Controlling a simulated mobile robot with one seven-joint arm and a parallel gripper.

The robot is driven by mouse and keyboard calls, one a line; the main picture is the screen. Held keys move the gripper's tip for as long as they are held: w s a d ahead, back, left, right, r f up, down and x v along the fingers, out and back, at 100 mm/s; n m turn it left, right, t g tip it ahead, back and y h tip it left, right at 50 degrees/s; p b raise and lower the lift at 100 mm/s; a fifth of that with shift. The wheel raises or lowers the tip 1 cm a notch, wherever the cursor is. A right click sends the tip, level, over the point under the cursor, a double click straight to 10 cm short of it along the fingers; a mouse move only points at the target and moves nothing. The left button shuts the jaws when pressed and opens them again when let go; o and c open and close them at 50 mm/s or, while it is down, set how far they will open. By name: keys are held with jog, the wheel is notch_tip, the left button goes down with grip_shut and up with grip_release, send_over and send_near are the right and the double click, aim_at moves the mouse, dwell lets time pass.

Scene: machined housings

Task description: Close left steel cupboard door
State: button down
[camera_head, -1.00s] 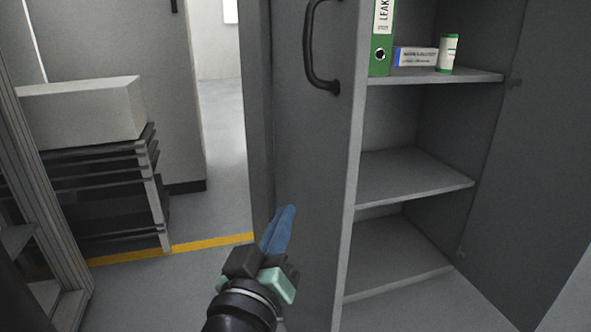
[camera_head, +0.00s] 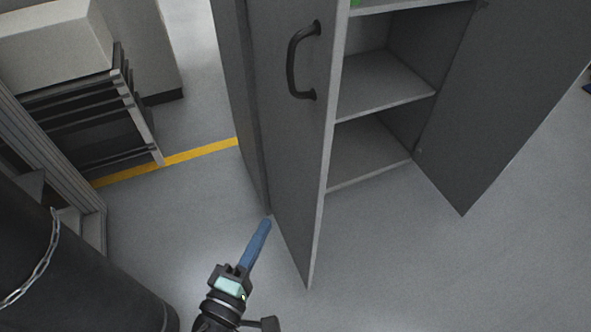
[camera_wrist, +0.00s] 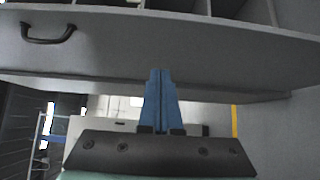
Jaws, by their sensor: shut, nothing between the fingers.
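The left cupboard door (camera_head: 285,140) stands open, with its outer face and dark bow handle (camera_head: 302,60) towards me. The cupboard's shelves (camera_head: 385,88) show to the right of it. The right door (camera_head: 468,110) also stands open. My gripper (camera_head: 266,224) has its blue fingers together and empty, low and just left of the left door's lower part. In the wrist view the gripper (camera_wrist: 160,75) points at the left door's face (camera_wrist: 190,50), with the handle (camera_wrist: 48,33) at upper left. I cannot tell whether the fingertips touch the door.
A rack of dark trays (camera_head: 85,120) with a pale box (camera_head: 55,45) stands at left. A dark drum (camera_head: 70,260) with a chain is at lower left. A yellow line (camera_head: 195,156) crosses the floor. The floor at lower right (camera_head: 430,270) is clear.

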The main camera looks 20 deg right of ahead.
send_near(310, 171)
jog(key=w, duration=0.4)
jog(key=d, duration=0.3)
jog(key=shift+w+f, duration=0.1)
jog(key=shift+w, duration=0.1)
jog(key=shift+d, duration=0.45)
